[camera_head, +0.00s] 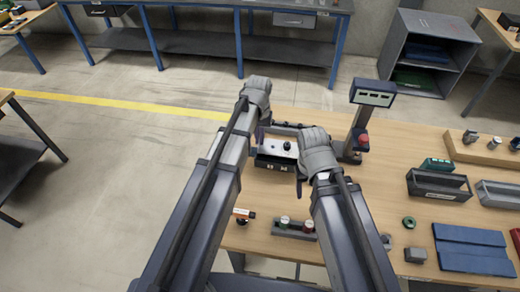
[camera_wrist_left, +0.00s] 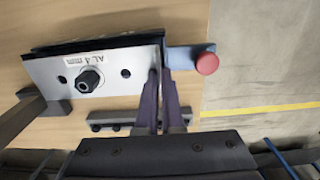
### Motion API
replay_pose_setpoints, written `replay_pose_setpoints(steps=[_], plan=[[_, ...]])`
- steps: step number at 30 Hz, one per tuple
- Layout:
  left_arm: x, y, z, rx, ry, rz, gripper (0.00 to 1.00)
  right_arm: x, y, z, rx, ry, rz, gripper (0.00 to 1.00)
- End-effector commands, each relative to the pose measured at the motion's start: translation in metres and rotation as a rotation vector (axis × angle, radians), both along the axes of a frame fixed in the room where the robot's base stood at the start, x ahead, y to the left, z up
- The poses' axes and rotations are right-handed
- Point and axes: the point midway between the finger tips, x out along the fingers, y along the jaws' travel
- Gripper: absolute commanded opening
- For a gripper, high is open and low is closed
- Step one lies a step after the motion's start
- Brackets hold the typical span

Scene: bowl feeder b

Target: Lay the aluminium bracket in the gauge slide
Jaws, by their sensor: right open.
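A gauge unit with a light metal plate (camera_head: 275,147), a black knob and a dark front stands mid-table. In the left wrist view this plate (camera_wrist_left: 115,76) reads "AL 4 mm". I cannot tell whether it is the aluminium bracket or part of the gauge slide. My left gripper (camera_head: 262,133) is at the unit's far left corner. In the left wrist view its fingers (camera_wrist_left: 161,100) are close together at the plate's end; any grip is unclear. My right gripper (camera_head: 301,180) is open near the unit's right side, partly hidden by its own wrist.
A red button (camera_wrist_left: 206,63) on a blue tab sits beside the plate's end. A display on a post (camera_head: 373,93) stands behind right. A black bin (camera_head: 438,186), a blue mat (camera_head: 472,249), a green ring (camera_head: 409,222) and a small-parts holder (camera_head: 290,231) occupy the table.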

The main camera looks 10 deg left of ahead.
Motion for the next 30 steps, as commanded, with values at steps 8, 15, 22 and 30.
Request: replay_pose_setpoints(steps=[8,15,22,30], plan=[[0.000,0.000,-0.019,0.000,0.000,0.000,0.00,0.000,0.000,-0.019,0.000,0.000,0.001,0.57],[0.000,0.000,-0.038,0.000,0.000,0.000,0.00,0.000,0.000,-0.038,0.000,0.000,0.000,0.57],[0.000,0.000,-0.036,0.000,0.000,0.000,0.00,0.000,0.000,-0.036,0.000,0.000,0.000,0.57],[0.000,0.000,-0.039,0.000,0.000,0.000,0.17,0.000,0.000,-0.039,0.000,0.000,0.000,0.57]])
